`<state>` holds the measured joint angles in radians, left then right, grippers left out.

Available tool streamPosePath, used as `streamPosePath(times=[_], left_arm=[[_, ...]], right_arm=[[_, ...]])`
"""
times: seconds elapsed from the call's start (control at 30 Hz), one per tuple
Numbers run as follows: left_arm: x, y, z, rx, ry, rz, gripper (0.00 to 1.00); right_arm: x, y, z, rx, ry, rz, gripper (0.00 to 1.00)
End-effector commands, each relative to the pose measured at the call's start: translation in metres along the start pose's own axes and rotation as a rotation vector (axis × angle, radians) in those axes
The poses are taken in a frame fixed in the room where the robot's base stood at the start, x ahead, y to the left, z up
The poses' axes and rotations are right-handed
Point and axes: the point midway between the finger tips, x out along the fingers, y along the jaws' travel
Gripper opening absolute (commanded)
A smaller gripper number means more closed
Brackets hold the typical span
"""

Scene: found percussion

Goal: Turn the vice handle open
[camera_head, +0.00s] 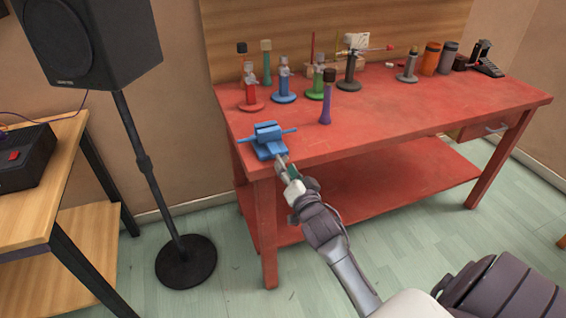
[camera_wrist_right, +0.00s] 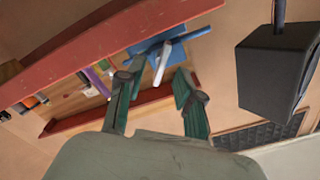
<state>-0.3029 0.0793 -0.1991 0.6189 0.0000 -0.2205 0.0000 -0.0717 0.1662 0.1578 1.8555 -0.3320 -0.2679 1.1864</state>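The blue vice (camera_head: 268,137) sits on the front left corner of the red workbench, with a long blue bar across it. It also shows in the right wrist view (camera_wrist_right: 174,54), where a light grey handle-like bar (camera_wrist_right: 162,62) sticks out from it. My right gripper (camera_head: 284,163) is just in front of the vice at the bench edge. In the right wrist view its two green fingers (camera_wrist_right: 153,78) are apart, with the grey bar appearing between their tips. I cannot tell whether they touch it. My left gripper is not in view.
A black speaker (camera_head: 92,40) on a pole stands left of the bench. A wooden table (camera_head: 40,195) is at far left. The bench's front middle is clear.

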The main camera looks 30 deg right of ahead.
Motion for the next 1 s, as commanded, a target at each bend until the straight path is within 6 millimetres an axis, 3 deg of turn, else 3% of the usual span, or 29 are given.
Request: streamPosePath(times=[0.2,0.57,0.8,1.0], left_arm=[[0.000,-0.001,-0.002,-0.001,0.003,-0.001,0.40],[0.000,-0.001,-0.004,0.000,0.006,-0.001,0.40],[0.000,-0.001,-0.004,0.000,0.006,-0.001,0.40],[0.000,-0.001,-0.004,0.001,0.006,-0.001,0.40]], right_arm=[[0.027,0.000,0.000,-0.001,0.000,0.000,0.36],[0.032,0.000,0.000,0.000,-0.001,0.000,0.36],[0.032,0.000,0.000,0.000,-0.001,0.000,0.00],[0.032,0.000,0.000,-0.001,-0.001,0.001,0.00]])
